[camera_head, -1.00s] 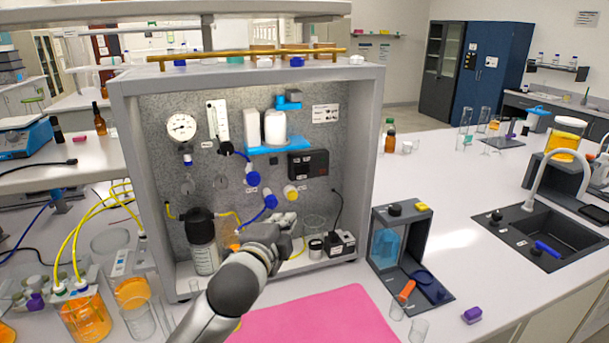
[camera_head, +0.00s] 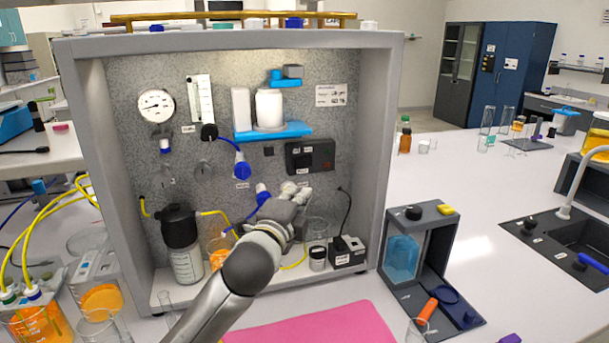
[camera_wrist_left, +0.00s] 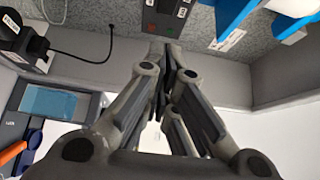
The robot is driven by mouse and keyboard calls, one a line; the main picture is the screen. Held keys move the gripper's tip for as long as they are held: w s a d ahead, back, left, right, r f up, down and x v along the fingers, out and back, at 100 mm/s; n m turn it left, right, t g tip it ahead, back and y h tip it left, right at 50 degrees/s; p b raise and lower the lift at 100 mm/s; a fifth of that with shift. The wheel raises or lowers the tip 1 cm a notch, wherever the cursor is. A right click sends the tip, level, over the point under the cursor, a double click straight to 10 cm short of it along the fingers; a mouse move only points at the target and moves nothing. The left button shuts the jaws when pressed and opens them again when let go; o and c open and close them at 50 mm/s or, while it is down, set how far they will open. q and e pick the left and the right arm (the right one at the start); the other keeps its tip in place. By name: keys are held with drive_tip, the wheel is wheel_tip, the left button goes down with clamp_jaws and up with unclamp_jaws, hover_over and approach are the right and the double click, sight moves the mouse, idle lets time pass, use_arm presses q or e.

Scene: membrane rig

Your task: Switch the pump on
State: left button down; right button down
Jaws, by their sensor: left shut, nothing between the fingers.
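A dark control panel (camera_head: 310,155) with small labels is mounted on the grey speckled back wall of the rig. It also shows at the top of the left wrist view (camera_wrist_left: 168,17), with small red and green marks. A black box with a cable (camera_head: 347,252) stands on the rig floor at the right; I cannot tell which unit is the pump. My left gripper (camera_head: 302,196) is shut and empty, just below the panel in the picture. In the left wrist view its closed fingertips (camera_wrist_left: 168,50) point toward the panel's lower edge, apparently apart from it.
A black-capped bottle (camera_head: 183,245) and small beakers stand on the rig floor around my arm. The rig's right side wall (camera_head: 378,150) bounds the space. A pink mat (camera_head: 315,326) lies in front.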

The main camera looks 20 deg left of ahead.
use_arm(q)
drive_tip(key=p, duration=0.3)
approach(303, 163)
drive_tip(key=w+d, duration=0.3)
drive_tip(key=d, duration=0.1)
drive_tip(key=shift+w+a+r+p, duration=0.1)
drive_tip(key=shift+w+a+p, duration=0.75)
drive_tip(key=shift+w+a, duration=0.55)
drive_tip(key=shift+w+a+r+p, duration=0.25)
drive_tip(key=shift+a+p, duration=0.35)
drive_tip(key=shift+f, duration=0.25)
